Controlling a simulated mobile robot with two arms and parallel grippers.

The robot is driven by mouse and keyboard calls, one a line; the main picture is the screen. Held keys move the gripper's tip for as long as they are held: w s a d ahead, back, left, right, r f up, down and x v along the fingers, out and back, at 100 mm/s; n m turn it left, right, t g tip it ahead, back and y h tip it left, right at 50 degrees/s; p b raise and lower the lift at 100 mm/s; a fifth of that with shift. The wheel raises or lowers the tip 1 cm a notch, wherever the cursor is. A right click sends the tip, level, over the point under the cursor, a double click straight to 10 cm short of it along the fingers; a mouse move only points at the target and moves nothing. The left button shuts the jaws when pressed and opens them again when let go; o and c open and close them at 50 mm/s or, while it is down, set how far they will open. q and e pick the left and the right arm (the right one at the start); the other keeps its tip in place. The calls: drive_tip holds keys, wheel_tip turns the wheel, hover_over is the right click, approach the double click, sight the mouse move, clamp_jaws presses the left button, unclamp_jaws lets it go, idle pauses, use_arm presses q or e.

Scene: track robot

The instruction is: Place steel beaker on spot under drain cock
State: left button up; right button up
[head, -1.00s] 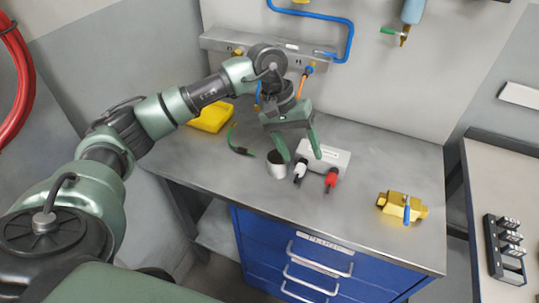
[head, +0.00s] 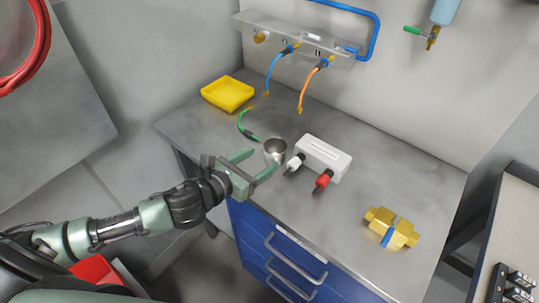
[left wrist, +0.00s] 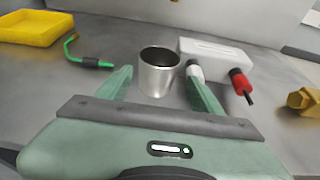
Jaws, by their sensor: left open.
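The steel beaker (head: 275,151) stands upright on the grey bench, open end up. In the left wrist view the beaker (left wrist: 158,72) is ahead, between the lines of the two green fingers. My left gripper (head: 256,163) is open and empty, low at the bench's front edge, its fingers pointing at the beaker. In the left wrist view the gripper (left wrist: 160,92) has a finger on either side of the beaker's near part; contact cannot be told. The drain cock (head: 432,40), brass with a green lever, hangs at the upper right. The spot below it is not clearly marked.
A white box (head: 323,158) with white and red plugs stands just right of the beaker. A yellow tray (head: 228,94) and a green cable (head: 246,127) lie to its left. A brass fitting (head: 391,228) is at the right. Blue and orange hoses hang behind. The bench's right-rear part is clear.

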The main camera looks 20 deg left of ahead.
sight(281, 144)
use_arm(q)
drive_tip(key=w, duration=0.1)
drive_tip(key=w+p, duration=0.1)
drive_tip(key=w, duration=0.1)
drive_tip(key=shift+d+f, duration=0.15)
drive_tip(key=shift+d, duration=0.15)
drive_tip(key=x, duration=0.2)
drive_tip(key=p+x, duration=0.1)
drive_tip(key=shift+w+d+r, duration=0.25)
drive_tip(key=shift+w, duration=0.1)
drive_tip(key=shift+w+d+f, duration=0.1)
drive_tip(key=shift+w+f, duration=0.15)
drive_tip(key=shift+w, duration=0.1)
use_arm(e)
wheel_tip(281, 144, up, 2)
drive_tip(key=shift+a+r, duration=0.1)
drive_tip(key=shift+r, duration=0.1)
use_arm(q)
drive_tip(key=c, duration=1.3)
